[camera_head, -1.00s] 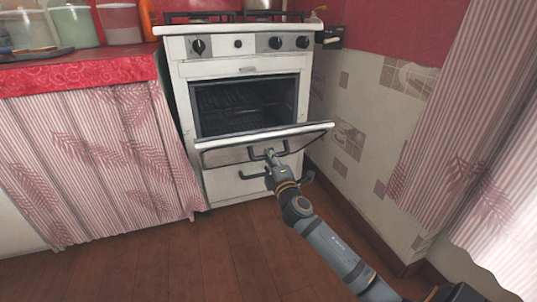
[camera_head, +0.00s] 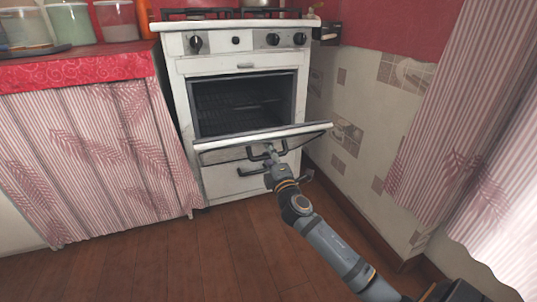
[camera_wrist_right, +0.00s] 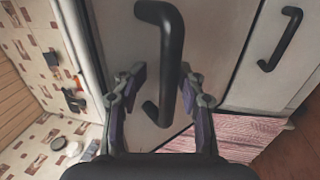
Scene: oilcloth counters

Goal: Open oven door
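The white oven (camera_head: 240,62) stands against the back wall in the head view. Its door (camera_head: 305,131) is tilted outward and down, partly open, with the dark cavity (camera_head: 240,105) showing above it. The dark door handle (camera_head: 252,153) is on the door's outer face; it also shows large in the right wrist view (camera_wrist_right: 171,45). My right gripper (camera_head: 269,156) is at this handle. In the right wrist view its two fingers (camera_wrist_right: 162,88) are apart, one on each side of the handle bar, with gaps visible. My left gripper is not in view.
A drawer handle (camera_wrist_right: 281,38) lies beside the door handle in the right wrist view. A curtained counter (camera_head: 95,150) with jars stands left of the oven. A tiled wall (camera_head: 365,120) is close on the right. The wooden floor (camera_head: 190,255) in front is clear.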

